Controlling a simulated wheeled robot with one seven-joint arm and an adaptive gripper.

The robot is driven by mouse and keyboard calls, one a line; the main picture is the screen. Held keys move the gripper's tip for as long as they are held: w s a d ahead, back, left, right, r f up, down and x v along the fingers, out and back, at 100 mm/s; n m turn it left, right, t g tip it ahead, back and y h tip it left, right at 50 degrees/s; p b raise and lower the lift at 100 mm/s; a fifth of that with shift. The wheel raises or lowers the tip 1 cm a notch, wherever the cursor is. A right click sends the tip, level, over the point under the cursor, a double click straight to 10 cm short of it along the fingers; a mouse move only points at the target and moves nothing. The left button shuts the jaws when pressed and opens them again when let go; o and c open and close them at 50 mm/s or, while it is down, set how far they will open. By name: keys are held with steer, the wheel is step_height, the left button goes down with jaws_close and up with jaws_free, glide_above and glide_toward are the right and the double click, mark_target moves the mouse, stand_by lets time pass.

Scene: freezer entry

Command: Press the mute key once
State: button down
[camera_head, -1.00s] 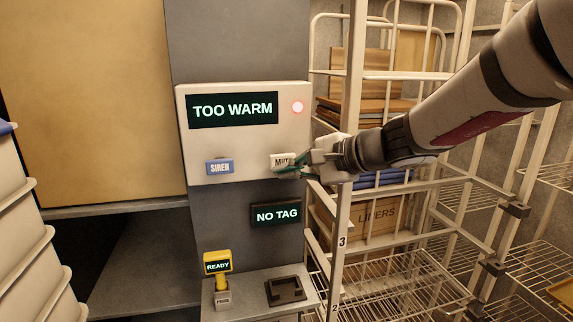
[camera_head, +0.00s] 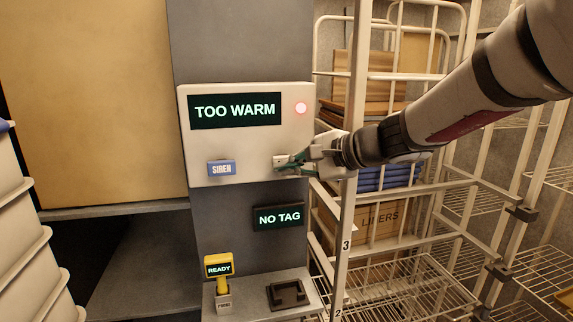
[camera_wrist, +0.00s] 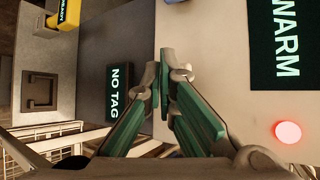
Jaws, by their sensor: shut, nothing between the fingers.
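The white mute key (camera_head: 279,160) sits at the lower right of the pale wall panel (camera_head: 240,145). My gripper (camera_head: 284,165) is shut and empty, with its green-padded fingers in front of the key. The fingers cover most of the key and its label. I cannot tell whether the tips touch it. In the wrist view my gripper (camera_wrist: 165,65) points at the panel, and the mute key is hidden behind the fingers.
The blue SIREN key (camera_head: 221,168) is left of the mute key. The panel display (camera_head: 235,110) reads TOO WARM beside a lit red lamp (camera_head: 301,108). A NO TAG display (camera_head: 279,217) is below. A yellow READY probe (camera_head: 219,267) stands lower left. A wire rack (camera_head: 350,150) is close on the right.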

steer(key=shift+w, duration=0.1)
stand_by(0.7)
steer(key=shift+w+a, duration=0.15)
steer(key=shift+w, duration=0.15)
steer(key=shift+w+a+b, duration=0.15)
steer(key=shift+w+b, duration=0.3)
steer(key=shift+w, duration=0.05)
stand_by(0.8)
steer(key=shift+s, duration=0.15)
steer(key=shift+s+d, duration=0.3)
steer(key=shift+s, duration=0.45)
steer(key=shift+s+d+p, duration=0.15)
steer(key=shift+s+d, duration=0.1)
steer(key=shift+s, duration=0.55)
steer(key=shift+s+d+p, duration=0.2)
steer(key=shift+s, duration=0.6)
steer(key=shift+s+d+p, duration=0.15)
steer(key=shift+s+d, duration=0.1)
steer(key=shift+s, duration=0.55)
